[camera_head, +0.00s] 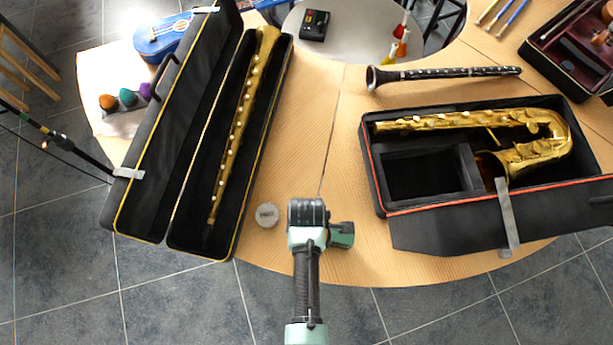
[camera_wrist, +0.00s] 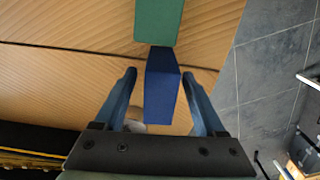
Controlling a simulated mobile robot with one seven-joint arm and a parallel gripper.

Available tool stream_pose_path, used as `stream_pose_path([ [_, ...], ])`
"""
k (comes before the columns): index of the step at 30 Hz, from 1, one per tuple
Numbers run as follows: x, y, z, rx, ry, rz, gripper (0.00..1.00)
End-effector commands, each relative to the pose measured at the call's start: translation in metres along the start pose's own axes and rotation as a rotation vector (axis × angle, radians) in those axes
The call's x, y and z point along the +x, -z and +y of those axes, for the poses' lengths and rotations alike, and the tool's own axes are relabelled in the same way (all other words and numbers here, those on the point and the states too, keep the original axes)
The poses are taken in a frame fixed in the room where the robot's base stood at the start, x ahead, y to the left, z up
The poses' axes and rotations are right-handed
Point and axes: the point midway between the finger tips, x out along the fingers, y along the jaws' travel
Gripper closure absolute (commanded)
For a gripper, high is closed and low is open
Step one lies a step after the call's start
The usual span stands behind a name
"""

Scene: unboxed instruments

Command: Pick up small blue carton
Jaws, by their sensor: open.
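The small blue carton (camera_wrist: 162,88) shows in the wrist view between the two fingers of my gripper (camera_wrist: 159,74). The fingers are apart, with a visible gap on each side of the carton, so the gripper is open. A green box (camera_wrist: 158,22) adjoins the carton's far end in that view; I cannot tell if they touch. In the head view my gripper (camera_head: 308,212) is over the table's near edge area, and my arm hides the carton there.
A small grey round tin (camera_head: 267,214) stands left of my gripper. A long open case (camera_head: 150,140) lies further left, and an open saxophone case (camera_head: 376,190) lies right. A clarinet (camera_head: 445,74) lies behind.

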Motion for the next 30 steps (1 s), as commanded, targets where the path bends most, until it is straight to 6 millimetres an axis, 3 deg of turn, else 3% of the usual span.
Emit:
stream_pose_path([
  [9,0.0045,0.0002,0.0002,0.000,-0.001,0.000,0.29],
  [21,0.0042,0.0002,0.0002,0.000,-0.001,0.000,1.00],
  [30,0.0039,0.0002,0.0003,0.000,-0.001,0.000,1.00],
])
